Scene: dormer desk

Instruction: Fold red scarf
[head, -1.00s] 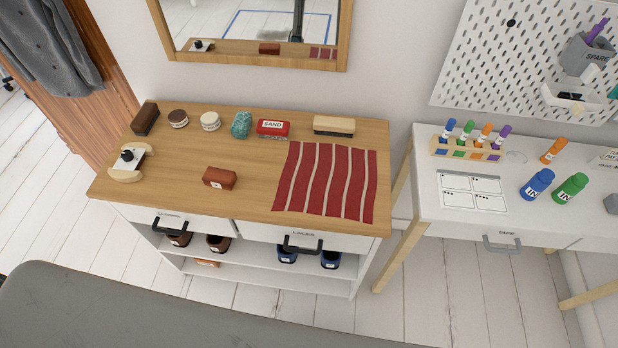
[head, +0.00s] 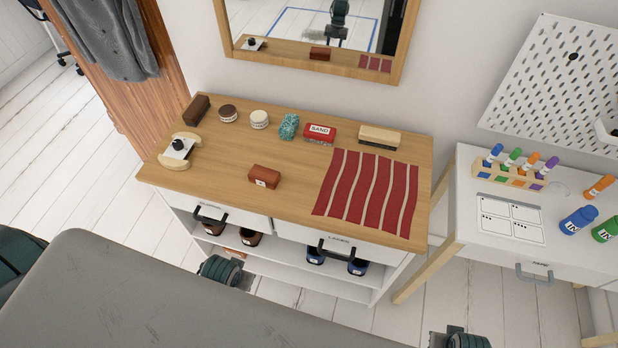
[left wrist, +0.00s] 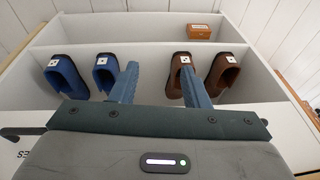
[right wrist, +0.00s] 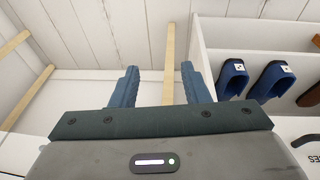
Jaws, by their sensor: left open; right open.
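The red scarf (head: 367,192) with pale stripes lies spread flat on the right part of the wooden cabinet top in the head view. Its front edge is close to the front edge of the top. My left gripper (left wrist: 155,85) is open and empty in the left wrist view, facing the shoe shelves below the top. My right gripper (right wrist: 160,85) is open and empty in the right wrist view, beside the cabinet's end and facing the wall and floor. Neither wrist view shows the scarf. In the head view the fingertips of both grippers cannot be made out.
On the wooden top (head: 225,170) stand a brown block (head: 265,176), a red SAND box (head: 320,133), a brush (head: 380,137), a teal sponge (head: 289,126) and round tins. Blue shoes (left wrist: 66,76) and brown shoes (left wrist: 222,72) sit on the shelf. A white desk (head: 490,240) stands right.

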